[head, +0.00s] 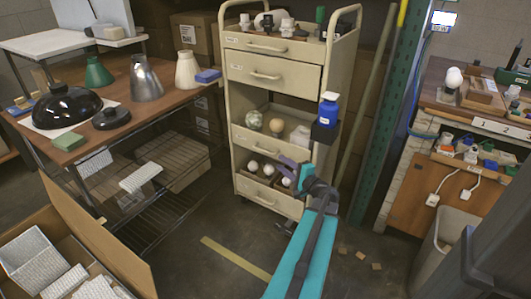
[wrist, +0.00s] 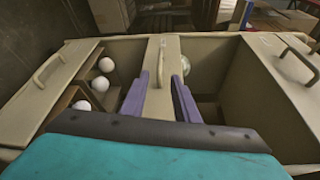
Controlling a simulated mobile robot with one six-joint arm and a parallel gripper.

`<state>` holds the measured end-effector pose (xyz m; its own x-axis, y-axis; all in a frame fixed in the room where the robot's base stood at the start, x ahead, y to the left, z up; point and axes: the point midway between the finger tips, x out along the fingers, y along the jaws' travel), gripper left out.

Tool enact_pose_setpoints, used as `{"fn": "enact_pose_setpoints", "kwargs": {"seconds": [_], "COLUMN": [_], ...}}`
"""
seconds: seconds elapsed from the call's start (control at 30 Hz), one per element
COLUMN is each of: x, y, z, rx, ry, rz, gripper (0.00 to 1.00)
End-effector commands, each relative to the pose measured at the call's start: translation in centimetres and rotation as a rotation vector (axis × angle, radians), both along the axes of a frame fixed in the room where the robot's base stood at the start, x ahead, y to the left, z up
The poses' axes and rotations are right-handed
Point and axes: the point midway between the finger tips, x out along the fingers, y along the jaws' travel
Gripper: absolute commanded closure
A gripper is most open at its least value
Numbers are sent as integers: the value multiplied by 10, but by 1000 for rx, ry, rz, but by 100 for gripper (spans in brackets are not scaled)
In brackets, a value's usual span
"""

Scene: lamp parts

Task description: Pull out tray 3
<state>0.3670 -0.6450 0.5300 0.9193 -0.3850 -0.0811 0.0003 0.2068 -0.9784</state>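The beige cart stands in the middle of the head view with several handled fronts. The third front from the top (head: 270,143), which I take as tray 3, is a low panel with a bar handle (head: 249,141). In the wrist view this front (wrist: 161,50) runs up the middle, its handle in line with my gripper (wrist: 162,92). The purple fingers are apart, one on each side of the handle, with nothing held. Contact cannot be told. In the head view my gripper (head: 294,168) is just below and right of this front.
Pale round bulbs (head: 268,170) lie in the open space below, above the bottom front (head: 265,195). A blue bottle (head: 328,110) stands on a dark side holder at the cart's right. A workbench (head: 150,100) is left; the floor before the cart is mostly clear.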

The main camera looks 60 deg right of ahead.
Motion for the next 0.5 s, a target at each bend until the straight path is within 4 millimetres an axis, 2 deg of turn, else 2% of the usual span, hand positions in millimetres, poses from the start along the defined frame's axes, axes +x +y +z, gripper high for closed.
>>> {"fn": "enact_pose_setpoints", "kwargs": {"seconds": [0.5], "x": [67], "y": [-27], "z": [-8], "rx": [0], "ry": [0], "rz": [4], "gripper": [72]}}
